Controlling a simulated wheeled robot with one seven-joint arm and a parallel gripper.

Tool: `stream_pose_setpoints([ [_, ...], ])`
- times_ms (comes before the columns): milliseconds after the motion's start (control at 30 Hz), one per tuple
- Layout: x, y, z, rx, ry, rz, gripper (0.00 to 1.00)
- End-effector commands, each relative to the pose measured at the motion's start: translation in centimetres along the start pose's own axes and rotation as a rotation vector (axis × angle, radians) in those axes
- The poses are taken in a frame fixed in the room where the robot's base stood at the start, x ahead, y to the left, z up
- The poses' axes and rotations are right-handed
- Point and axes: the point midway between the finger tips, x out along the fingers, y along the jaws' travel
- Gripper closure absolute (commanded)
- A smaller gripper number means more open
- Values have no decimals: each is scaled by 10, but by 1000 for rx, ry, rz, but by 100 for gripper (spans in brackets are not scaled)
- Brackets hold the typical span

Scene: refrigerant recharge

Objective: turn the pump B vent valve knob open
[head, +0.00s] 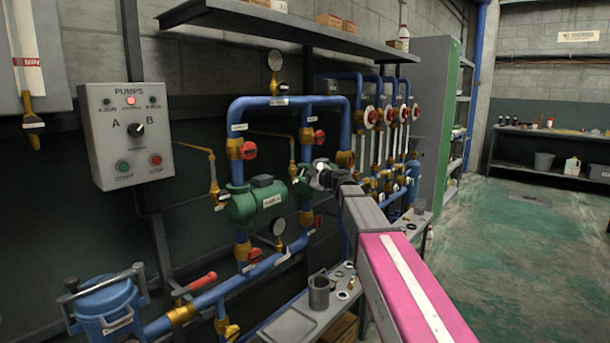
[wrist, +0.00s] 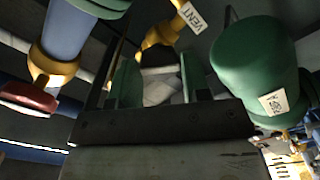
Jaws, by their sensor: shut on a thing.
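My gripper (head: 318,174) is at pump B, the green pump right of pump A, and hides much of it in the head view. In the wrist view my green-padded fingers (wrist: 160,80) are closed around a small vent valve knob (wrist: 157,58), dark and mostly hidden between them. A brass vent fitting (wrist: 158,32) with a white VENT tag (wrist: 190,16) rises just beyond. The green pump body (wrist: 255,65) is close on the right of my fingers. The knob's turn angle cannot be told.
Pump A (head: 257,201) is left of my gripper. Blue pipes (head: 285,101) and red-handled valves (head: 250,150) crowd around. The pump control box (head: 130,135) is on the wall. The green floor (head: 510,240) at right is clear.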

Motion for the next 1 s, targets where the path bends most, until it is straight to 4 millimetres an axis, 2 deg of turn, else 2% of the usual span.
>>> stream_pose_setpoints([
  [200,-3,-1,0,-195,-2,-2,85],
  [633,-3,-1,0,-253,-3,-2,85],
  [933,-3,-2,0,-552,-2,-3,85],
  [967,-3,-1,0,-546,-2,-2,47],
  [1000,-3,-1,0,-543,-2,-2,37],
])
